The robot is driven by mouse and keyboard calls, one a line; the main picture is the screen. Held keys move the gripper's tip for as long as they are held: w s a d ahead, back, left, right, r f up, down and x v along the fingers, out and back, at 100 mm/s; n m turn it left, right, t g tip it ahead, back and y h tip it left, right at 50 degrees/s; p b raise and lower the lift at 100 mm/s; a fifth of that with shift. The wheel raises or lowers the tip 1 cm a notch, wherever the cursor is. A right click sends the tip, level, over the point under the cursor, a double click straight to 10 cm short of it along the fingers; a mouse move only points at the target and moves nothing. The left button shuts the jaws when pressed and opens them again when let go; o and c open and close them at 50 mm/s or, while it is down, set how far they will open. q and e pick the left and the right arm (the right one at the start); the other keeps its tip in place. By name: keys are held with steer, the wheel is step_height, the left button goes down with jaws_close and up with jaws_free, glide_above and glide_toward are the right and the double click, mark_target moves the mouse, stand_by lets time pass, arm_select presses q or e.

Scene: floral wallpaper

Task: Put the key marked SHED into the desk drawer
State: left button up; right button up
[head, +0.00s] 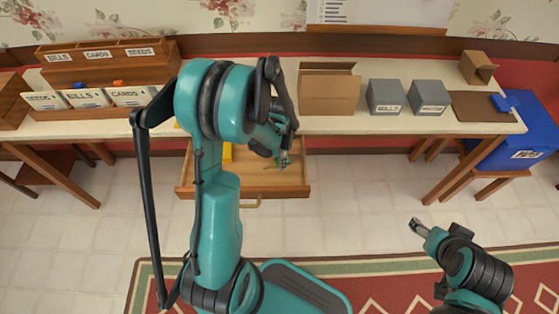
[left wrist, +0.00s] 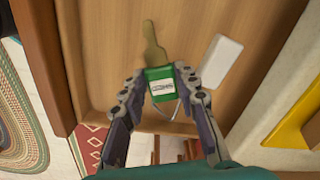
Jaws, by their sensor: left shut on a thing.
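My left gripper (left wrist: 164,93) is shut on a green key tag (left wrist: 158,82) with a white label too small to read. A brass-coloured key (left wrist: 153,42) extends from the tag, and a wire loop hangs at its other end. The desk drawer (head: 215,193) is pulled open below the table, and its wooden floor shows behind the key in the left wrist view. In the head view my left gripper (head: 283,155) is over the right part of the open drawer. I cannot tell if the key touches the drawer floor. My right gripper (head: 418,227) is away at lower right.
A white block (left wrist: 220,62) lies in the drawer beside the key. A yellow item (head: 227,152) shows at the drawer's back. The table bears an open cardboard box (head: 330,93), grey boxes (head: 386,96) and labelled wooden trays (head: 105,76). A blue bin (head: 515,135) stands right.

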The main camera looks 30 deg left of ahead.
arm_select(q)
steer(key=shift+r, duration=0.15)
steer(key=o, duration=0.8)
steer(key=shift+f, duration=0.2)
steer(key=shift+r, duration=0.1)
